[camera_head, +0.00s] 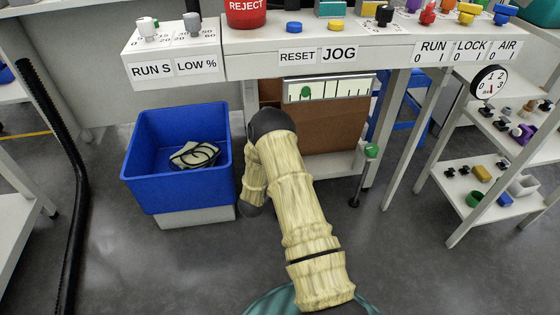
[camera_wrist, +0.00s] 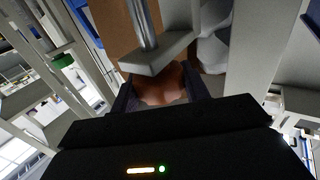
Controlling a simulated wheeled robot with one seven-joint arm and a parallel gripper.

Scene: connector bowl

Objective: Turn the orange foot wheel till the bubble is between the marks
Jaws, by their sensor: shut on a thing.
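The orange foot wheel (camera_wrist: 163,88) is in the wrist view, under a grey bracket with a metal rod above it. My gripper (camera_wrist: 160,92) has its dark jaws on either side of the wheel and is shut on it. In the head view my arm hides both the wheel and my gripper. The level vial (camera_head: 328,90) is under the table's front edge, with dark marks on a pale strip. The green bubble (camera_head: 305,92) sits near the left end of the strip, left of the middle. The exact marks around it are too small to tell.
Shelves with small parts are at the right.

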